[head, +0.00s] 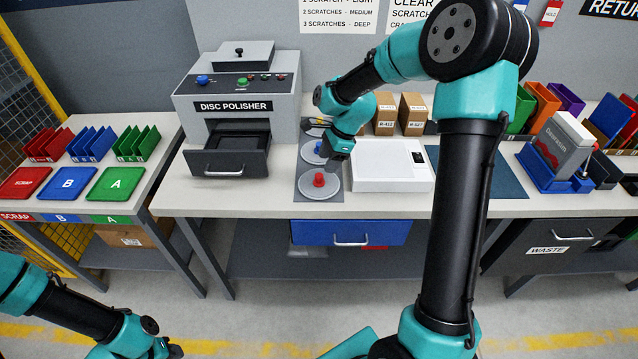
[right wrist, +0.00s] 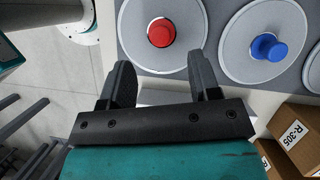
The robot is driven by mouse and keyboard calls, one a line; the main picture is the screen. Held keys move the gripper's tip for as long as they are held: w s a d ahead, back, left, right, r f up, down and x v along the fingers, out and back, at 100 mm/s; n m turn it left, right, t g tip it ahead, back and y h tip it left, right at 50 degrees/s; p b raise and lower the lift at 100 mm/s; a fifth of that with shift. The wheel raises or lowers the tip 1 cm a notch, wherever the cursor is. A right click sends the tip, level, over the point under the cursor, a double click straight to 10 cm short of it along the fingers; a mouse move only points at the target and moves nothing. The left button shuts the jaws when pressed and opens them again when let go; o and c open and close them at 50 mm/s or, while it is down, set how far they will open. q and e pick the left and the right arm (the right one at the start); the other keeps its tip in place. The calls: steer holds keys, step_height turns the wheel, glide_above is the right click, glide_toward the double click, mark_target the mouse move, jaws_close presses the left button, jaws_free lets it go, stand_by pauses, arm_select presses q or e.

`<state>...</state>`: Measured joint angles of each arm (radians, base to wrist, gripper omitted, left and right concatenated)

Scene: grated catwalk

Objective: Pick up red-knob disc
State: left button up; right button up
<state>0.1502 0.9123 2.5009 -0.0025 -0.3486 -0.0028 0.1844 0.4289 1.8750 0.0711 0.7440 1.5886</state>
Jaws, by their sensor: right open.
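The red-knob disc (head: 302,192) is a flat grey disc with a red knob (head: 319,180) at its center. It lies on the front of a dark grey strip on the bench. My right gripper (head: 338,153) hangs over the strip, behind and right of the red knob. In the right wrist view, the open, empty jaws (right wrist: 160,78) face the red-knob disc (right wrist: 140,50), with the red knob (right wrist: 162,32) beyond the fingertips and roughly centered between them. My left gripper (head: 172,350) shows only as a dark tip at the bottom edge, its jaws unclear.
A blue-knob disc (head: 307,152) lies just behind the red one; its knob (right wrist: 268,47) shows in the right wrist view. The disc polisher (head: 235,105), drawer (head: 229,168) open, stands left. A white box-shaped device (head: 385,175) stands close on the right. Boxes (head: 412,112) stand behind.

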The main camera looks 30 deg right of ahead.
mark_target(319, 175)
steer(key=shift+x, duration=0.8)
steer(key=shift+x, duration=2.65)
steer(key=shift+r, duration=0.1)
steer(key=shift+c, duration=0.2)
steer(key=c, duration=1)
